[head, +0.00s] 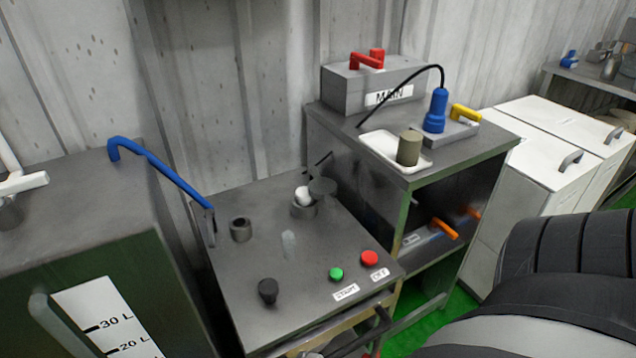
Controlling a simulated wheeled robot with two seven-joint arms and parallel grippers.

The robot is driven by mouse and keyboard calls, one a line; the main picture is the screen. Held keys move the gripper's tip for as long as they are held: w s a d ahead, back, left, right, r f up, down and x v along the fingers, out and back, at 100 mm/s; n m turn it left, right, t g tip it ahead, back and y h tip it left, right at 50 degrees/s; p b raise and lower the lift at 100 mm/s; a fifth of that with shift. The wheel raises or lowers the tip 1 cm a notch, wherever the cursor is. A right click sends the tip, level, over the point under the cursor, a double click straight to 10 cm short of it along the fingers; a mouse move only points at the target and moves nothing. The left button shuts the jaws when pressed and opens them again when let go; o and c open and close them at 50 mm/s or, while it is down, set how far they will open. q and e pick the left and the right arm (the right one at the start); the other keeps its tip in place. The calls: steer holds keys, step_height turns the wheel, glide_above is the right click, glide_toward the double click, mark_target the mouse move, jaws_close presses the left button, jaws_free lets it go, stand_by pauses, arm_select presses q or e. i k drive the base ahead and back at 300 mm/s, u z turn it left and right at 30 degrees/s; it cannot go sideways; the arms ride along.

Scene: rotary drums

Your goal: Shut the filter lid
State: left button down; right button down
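A grey round cup, which looks like the filter housing (304,210), stands on the grey control bench near its back right corner. A white rounded piece (302,194) sits in its mouth. A dark grey disc, which looks like the filter lid (322,187), is raised at the right of the housing's mouth, so the housing is open. Neither of my grippers shows in the head view. A large dark ribbed part and a pale part at the lower right look like my own arm.
The bench also holds a dark ring fitting (241,229), a black knob (268,291), a green button (336,274) and a red button (369,258). A blue pipe (165,172) runs down at the left. A shelf unit (455,165) with a tray (381,146) stands to the right.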

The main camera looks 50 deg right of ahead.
mark_target(324, 188)
steer(key=u, duration=0.95)
steer(key=k, duration=1)
steer(key=z, duration=1.5)
steer(key=i, duration=1)
steer(key=z, duration=0.05)
